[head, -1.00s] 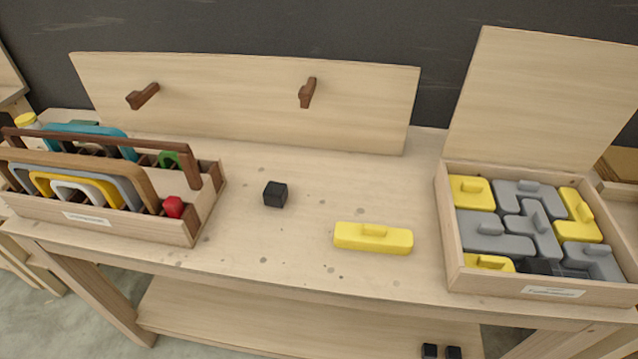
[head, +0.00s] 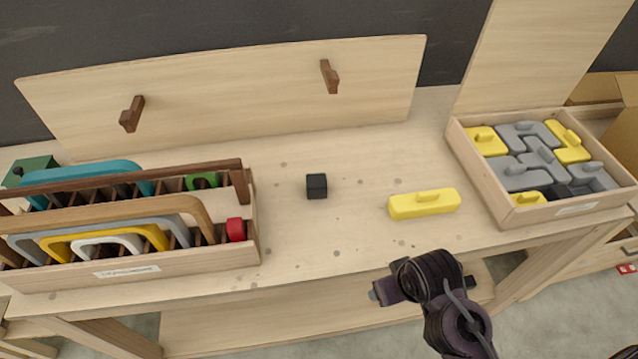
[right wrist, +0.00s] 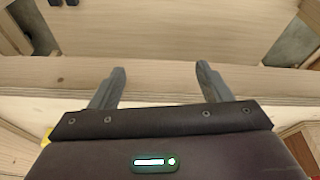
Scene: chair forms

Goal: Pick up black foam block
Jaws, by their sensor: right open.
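The black foam block (head: 317,186) is a small dark cube lying on the bare middle of the wooden tabletop in the head view. My right gripper (head: 385,291) has come in at the lower right of the head view, over the table's front edge and apart from the block. In the right wrist view its two fingers (right wrist: 161,82) are spread with nothing between them. The block cannot be made out in the right wrist view. My left gripper is in neither view.
A yellow piece (head: 424,204) lies right of the block. A wooden rack (head: 180,266) of coloured arches stands at the left. An open-lidded box (head: 545,214) of grey and yellow pieces stands at the right. A board with two pegs (head: 230,95) stands behind.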

